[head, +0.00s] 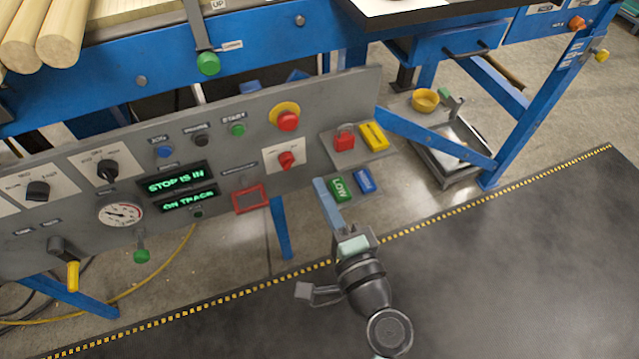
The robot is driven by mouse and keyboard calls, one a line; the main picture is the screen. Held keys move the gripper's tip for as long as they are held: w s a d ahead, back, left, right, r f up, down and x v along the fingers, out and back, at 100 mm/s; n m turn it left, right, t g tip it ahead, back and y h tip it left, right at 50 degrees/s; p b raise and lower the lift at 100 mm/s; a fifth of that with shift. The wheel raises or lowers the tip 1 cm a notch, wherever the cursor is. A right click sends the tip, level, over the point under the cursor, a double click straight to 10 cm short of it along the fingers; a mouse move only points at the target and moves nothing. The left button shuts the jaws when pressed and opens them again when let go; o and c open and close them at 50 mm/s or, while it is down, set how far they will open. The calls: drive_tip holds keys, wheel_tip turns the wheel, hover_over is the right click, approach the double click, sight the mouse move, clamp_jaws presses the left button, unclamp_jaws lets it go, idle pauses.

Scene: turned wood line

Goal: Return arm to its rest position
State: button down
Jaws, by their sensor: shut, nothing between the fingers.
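My gripper (326,195) is in the lower middle of the head view, at the end of my arm. Its fingers are together and hold nothing. They point up and to the left, in front of the grey control panel (225,220). I cannot tell how far the fingertips are from the panel.
The panel has dials, a red mushroom button (288,121), a yellow-handled lever (73,274) and green displays reading "STOP IS IN" and "ON TRACK". Wooden rods (60,40) lie at top left. The dark mat (520,270) at right is clear.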

idle(0.4)
drive_tip(key=w+a+r+n+t, duration=0.25)
drive_tip(key=r+n, duration=0.25)
drive_tip(key=r, duration=0.8)
drive_tip(key=w+a+r+n+t, duration=0.1)
drive_tip(key=w+r+n, duration=0.35)
drive_tip(key=r, duration=0.75)
drive_tip(key=s+r+n+t+h, duration=0.25)
drive_tip(key=s+r, duration=0.45)
drive_tip(key=r, duration=0.6)
drive_tip(key=s+r+n+t+h, duration=0.3)
drive_tip(key=s+r, duration=0.5)
drive_tip(key=r, duration=0.6)
wheel_tip(320, 180, up, 23)
drive_tip(key=t+p, duration=0.1)
drive_tip(key=p, duration=2.3)
drive_tip(key=shift+w+d+m, duration=0.3)
drive_tip(key=shift+w+d, duration=0.15)
